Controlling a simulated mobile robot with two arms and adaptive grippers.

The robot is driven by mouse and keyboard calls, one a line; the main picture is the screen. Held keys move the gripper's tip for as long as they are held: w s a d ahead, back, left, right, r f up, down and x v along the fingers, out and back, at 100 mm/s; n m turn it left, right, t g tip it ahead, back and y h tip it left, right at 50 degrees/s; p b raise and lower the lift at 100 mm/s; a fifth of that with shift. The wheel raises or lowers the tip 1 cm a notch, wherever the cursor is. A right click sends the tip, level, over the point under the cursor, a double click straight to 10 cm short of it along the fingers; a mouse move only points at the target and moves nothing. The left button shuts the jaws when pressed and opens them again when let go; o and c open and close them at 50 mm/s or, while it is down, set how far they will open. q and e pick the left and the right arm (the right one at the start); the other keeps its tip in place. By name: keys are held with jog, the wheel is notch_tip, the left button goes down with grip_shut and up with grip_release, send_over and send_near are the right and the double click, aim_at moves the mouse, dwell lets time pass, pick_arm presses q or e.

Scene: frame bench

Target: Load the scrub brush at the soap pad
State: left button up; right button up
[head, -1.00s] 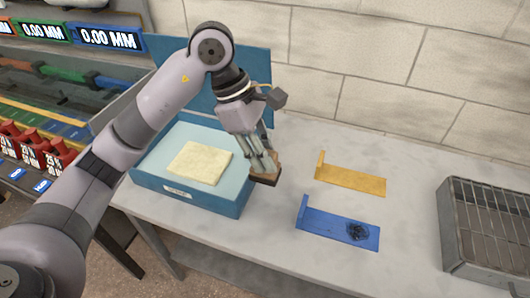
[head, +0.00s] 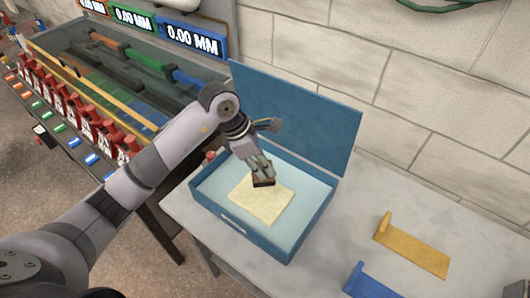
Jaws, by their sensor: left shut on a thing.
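My left gripper (head: 259,172) is shut on the scrub brush (head: 263,181), a small brown block with a dark underside. The brush is over the upper part of the soap pad (head: 258,203), a pale yellow slab. I cannot tell whether the brush touches the pad. The pad lies in an open blue box (head: 258,246) with a light blue inside and its lid (head: 298,118) standing up at the back. My right gripper is not in view.
A yellow bracket (head: 416,250) and a blue bracket (head: 370,286) lie on the grey bench (head: 350,219) to the right of the box. A rack with red bottles (head: 80,115) and measuring displays (head: 193,41) stands at the left. A brick wall is behind.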

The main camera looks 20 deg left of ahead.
pick_arm(q)
jog(key=shift+w+a+f, duration=0.1)
jog(key=shift+a, duration=0.2)
jog(key=shift+a+f, duration=0.1)
jog(key=shift+f, duration=0.3)
jog(key=shift+f+b, duration=0.25)
jog(key=shift+b, duration=0.15)
jog(key=shift+f, duration=0.35)
notch_tip(320, 180, down, 3)
jog(key=shift+r+b, duration=0.1)
jog(key=shift+b, duration=0.85)
jog(key=shift+f+b, duration=0.3)
jog(key=shift+f, duration=0.25)
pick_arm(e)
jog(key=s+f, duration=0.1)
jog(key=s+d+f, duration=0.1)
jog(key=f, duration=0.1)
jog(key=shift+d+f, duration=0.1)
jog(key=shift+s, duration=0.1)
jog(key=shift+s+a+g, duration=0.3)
